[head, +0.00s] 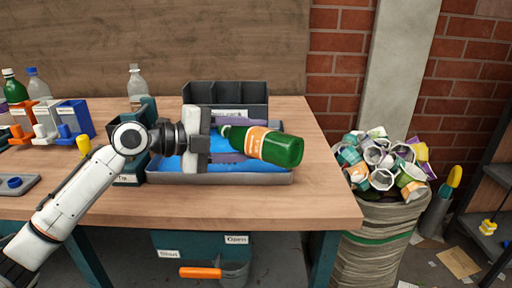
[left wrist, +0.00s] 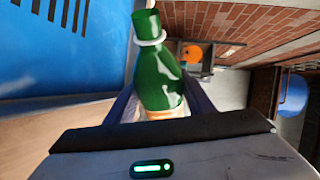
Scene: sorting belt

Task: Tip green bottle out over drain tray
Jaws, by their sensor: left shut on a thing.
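The green bottle (head: 268,145) has an orange and white label and lies tilted nearly level in my left gripper (head: 232,140), its base toward the right and its neck toward the left. My left gripper is shut on it and holds it over the drain tray (head: 225,178), a grey tray with a blue inside. In the left wrist view the bottle (left wrist: 158,75) shows its neck and white collar, with the fingers on both sides. A thin pale streak shows at its mouth; I cannot tell whether it is liquid. My right gripper is not in view.
A dark divided bin (head: 225,97) stands behind the tray. A clear bottle (head: 137,84), another green bottle (head: 13,88) and small coloured bins (head: 75,118) stand to the left. A sack of crushed cans (head: 380,215) stands right of the table. The table's front right is clear.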

